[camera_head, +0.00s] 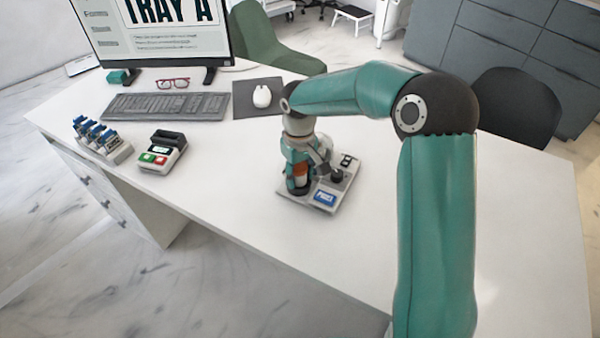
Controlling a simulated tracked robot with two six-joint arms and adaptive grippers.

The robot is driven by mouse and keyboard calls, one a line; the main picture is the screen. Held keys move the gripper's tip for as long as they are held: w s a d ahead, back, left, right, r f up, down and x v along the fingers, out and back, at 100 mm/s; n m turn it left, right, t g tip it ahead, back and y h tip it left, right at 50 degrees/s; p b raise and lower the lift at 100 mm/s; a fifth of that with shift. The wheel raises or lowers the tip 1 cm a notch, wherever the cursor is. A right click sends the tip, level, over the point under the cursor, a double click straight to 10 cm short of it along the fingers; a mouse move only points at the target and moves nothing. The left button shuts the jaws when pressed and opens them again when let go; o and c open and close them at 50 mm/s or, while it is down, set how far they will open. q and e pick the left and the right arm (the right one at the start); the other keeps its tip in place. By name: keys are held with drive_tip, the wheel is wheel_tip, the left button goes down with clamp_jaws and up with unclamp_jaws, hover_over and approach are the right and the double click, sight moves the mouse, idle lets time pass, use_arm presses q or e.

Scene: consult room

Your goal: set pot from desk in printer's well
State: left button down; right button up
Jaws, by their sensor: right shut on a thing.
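The printer (312,203) is a low light-grey unit with a blue label panel and dark parts, standing near the middle of the white desk. My right gripper (299,183) points down over the printer's left part. It is shut on a small pot (301,171), of which an orange-brown strip shows between the teal fingers. The pot looks upright. The fingers hide its lower end and the well, so I cannot tell whether it rests in the well or is held above it. My left gripper is not in view.
A small device with green and red buttons (158,158) and a rack of blue-topped items (101,139) stand at the desk's left front edge. Keyboard (166,106), glasses (173,83), mouse (262,97) and monitor (155,28) are behind. The desk right of the printer is clear.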

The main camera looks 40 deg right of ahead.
drive_tip(key=shift+o, duration=0.2)
drive_tip(key=shift+s+f+b, duration=0.35)
drive_tip(key=shift+f+b, duration=0.3)
drive_tip(key=shift+f, duration=0.25)
idle(0.6)
drive_tip(key=shift+s+a+f+b, duration=0.1)
drive_tip(key=shift+f+b, duration=0.25)
drive_tip(key=c, duration=0.3)
drive_tip(key=o, duration=0.4)
drive_tip(key=shift+w+f, duration=0.2)
drive_tip(key=o, duration=1.5)
drive_tip(key=shift+w, duration=0.15)
drive_tip(key=shift+c, duration=0.2)
drive_tip(key=shift+r, duration=0.1)
drive_tip(key=shift+c, duration=0.5)
drive_tip(key=shift+o, duration=0.5)
drive_tip(key=shift+r, duration=0.1)
drive_tip(key=shift+w+r, duration=0.1)
